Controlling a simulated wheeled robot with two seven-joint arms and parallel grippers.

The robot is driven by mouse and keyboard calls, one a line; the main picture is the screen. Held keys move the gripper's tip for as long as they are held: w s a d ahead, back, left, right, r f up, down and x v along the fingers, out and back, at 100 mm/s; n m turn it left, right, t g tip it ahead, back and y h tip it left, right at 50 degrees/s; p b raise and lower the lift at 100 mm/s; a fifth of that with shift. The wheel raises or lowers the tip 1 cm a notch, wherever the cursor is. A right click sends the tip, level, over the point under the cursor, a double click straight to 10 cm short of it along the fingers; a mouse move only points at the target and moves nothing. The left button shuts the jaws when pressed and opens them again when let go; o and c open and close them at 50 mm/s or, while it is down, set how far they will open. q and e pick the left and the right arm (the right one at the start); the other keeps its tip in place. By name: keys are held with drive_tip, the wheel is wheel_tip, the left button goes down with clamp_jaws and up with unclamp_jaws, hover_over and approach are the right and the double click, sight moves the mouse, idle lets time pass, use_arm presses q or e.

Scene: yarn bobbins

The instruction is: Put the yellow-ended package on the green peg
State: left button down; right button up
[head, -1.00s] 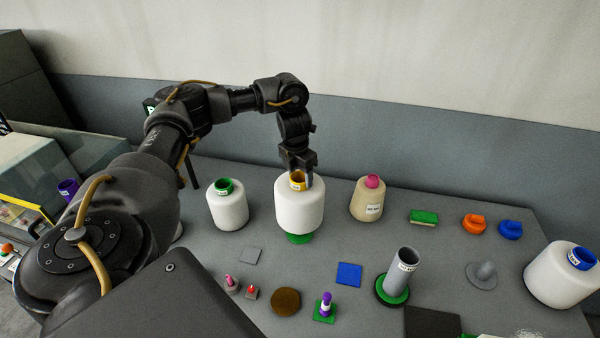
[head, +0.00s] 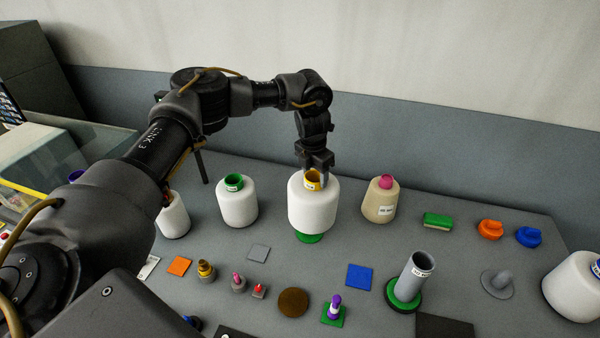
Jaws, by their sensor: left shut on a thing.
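The yellow-ended package (head: 313,208) is a white bobbin with a yellow tube end on top. It is upright in the middle of the table. My left gripper (head: 313,175) points down and is shut on its yellow end. A green round piece (head: 310,238) shows right under the package; whether it is touching the package I cannot tell. A grey upright tube peg (head: 415,275) with a green base ring (head: 403,298) stands to the front right, apart from the package and empty. My right gripper is not in view.
A green-ended white bobbin (head: 237,205) stands left of the package, a pink-ended beige one (head: 380,202) to its right. A blue-ended bobbin (head: 575,288) is at far right. Small pegs, a blue square (head: 359,277) and a brown disc (head: 292,302) lie in front.

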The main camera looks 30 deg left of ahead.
use_arm(q)
drive_tip(key=shift+a+r, duration=0.1)
drive_tip(key=shift+a, duration=0.1)
drive_tip(key=shift+s+a, duration=0.1)
drive_tip(key=shift+s, duration=0.05)
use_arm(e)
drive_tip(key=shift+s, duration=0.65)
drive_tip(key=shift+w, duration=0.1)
